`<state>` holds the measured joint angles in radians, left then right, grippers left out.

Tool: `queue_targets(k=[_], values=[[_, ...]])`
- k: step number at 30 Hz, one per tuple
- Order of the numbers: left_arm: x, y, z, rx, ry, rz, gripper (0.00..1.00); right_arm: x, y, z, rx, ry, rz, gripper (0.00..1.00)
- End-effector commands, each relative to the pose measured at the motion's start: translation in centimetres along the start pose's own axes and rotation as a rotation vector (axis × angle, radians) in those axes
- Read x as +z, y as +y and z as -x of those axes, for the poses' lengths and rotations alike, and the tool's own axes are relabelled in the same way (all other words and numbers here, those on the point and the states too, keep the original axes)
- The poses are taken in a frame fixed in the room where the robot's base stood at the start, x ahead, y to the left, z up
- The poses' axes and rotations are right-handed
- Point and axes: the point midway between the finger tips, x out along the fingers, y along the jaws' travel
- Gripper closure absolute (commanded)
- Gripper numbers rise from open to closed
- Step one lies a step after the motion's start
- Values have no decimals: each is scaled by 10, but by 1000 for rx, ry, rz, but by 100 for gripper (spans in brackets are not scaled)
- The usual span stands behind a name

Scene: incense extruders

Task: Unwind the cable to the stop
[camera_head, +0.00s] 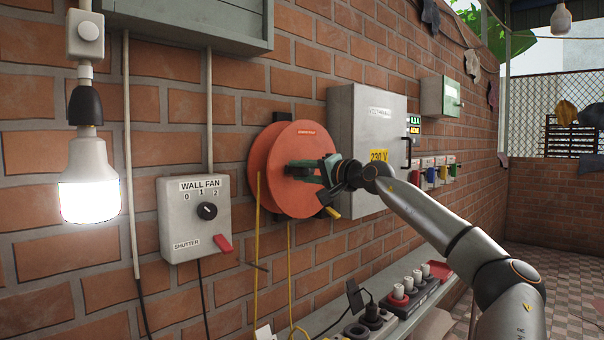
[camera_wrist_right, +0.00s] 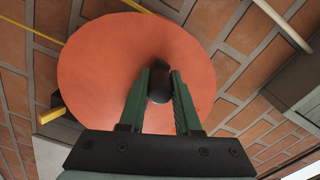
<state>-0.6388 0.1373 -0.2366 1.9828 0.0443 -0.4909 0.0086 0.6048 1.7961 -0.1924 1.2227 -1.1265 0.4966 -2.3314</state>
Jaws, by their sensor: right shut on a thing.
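An orange cable reel (camera_head: 290,195) is mounted on the brick wall, with a small label near its top. A yellow cable (camera_head: 258,250) hangs down from the reel in the head view. My right gripper (camera_head: 312,170) is at the face of the reel, coming in from the right. In the right wrist view the green fingers of my right gripper (camera_wrist_right: 160,90) are shut on a dark round knob (camera_wrist_right: 160,84) on the orange disc (camera_wrist_right: 92,75). Yellow cable (camera_wrist_right: 35,28) also shows beyond the disc. My left gripper is not in view.
A grey cabinet (camera_head: 368,125) with a "230 V" label is right of the reel. A wall fan switch box (camera_head: 183,235) and a lit bulb (camera_head: 88,185) are to the left. A shelf (camera_head: 335,310) with sockets and plugs runs below.

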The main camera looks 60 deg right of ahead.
Motion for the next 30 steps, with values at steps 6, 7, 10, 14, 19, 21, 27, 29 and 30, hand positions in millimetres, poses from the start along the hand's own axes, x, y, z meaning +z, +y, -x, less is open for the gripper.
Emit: queue_targets(k=[6, 7, 10, 14, 19, 21, 27, 29, 30], values=[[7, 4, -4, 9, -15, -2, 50, 4, 7, -1, 3, -3, 72, 100], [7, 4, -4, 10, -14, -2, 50, 4, 7, -1, 3, -4, 78, 100], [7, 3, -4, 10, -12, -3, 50, 4, 8, -1, 2, -4, 91, 100], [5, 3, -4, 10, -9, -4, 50, 4, 8, -1, 2, -4, 97, 100], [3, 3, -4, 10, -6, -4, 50, 4, 8, -1, 3, -4, 97, 100], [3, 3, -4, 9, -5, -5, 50, 4, 8, -1, 3, -4, 97, 100], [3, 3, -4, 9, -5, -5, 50, 4, 8, -1, 2, -3, 97, 53], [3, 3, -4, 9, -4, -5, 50, 4, 8, 0, 2, -2, 97, 46], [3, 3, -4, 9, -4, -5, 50, 4, 7, 0, 2, -2, 97, 41]])
